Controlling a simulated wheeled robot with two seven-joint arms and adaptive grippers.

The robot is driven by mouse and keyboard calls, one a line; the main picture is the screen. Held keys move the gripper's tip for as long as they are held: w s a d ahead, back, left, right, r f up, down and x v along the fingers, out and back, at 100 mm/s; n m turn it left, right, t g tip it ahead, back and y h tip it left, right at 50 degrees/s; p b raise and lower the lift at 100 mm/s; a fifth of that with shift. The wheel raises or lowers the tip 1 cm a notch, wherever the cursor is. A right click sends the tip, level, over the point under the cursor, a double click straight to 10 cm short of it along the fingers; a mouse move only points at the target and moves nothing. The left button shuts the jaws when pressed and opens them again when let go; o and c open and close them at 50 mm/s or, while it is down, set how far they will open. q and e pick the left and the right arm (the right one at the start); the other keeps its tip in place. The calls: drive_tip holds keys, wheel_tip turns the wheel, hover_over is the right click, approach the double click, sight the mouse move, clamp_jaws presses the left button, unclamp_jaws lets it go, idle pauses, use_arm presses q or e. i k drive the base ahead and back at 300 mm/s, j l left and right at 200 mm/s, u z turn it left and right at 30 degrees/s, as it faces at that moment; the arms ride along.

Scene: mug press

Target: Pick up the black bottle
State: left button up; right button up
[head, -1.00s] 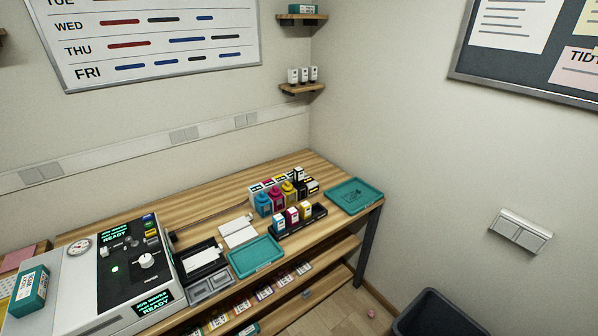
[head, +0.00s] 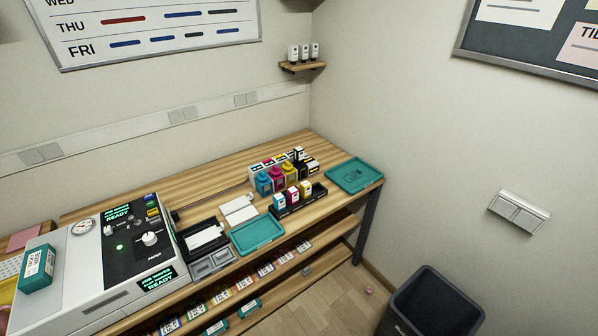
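In the head view, a row of ink bottles stands towards the far right end of the wooden bench (head: 215,169). The black bottle (head: 299,157) is at the right, back end of this row. Beside it stand a yellow bottle (head: 289,173), a magenta bottle (head: 277,179) and a cyan bottle (head: 264,185). The black bottle's lower part is partly hidden by its neighbours. Neither of my grippers is in view.
A black holder (head: 318,193) with small cartridges stands in front of the bottles. Teal trays lie at right (head: 354,174) and front (head: 257,236). A press machine (head: 100,255) fills the left. A dark bin (head: 435,303) stands on the floor at right.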

sight(298, 152)
drive_tip(key=i+l+z, duration=0.1)
drive_tip(key=i+z, duration=0.45)
drive_tip(key=z, duration=0.15)
drive_tip(key=i+z, duration=0.35)
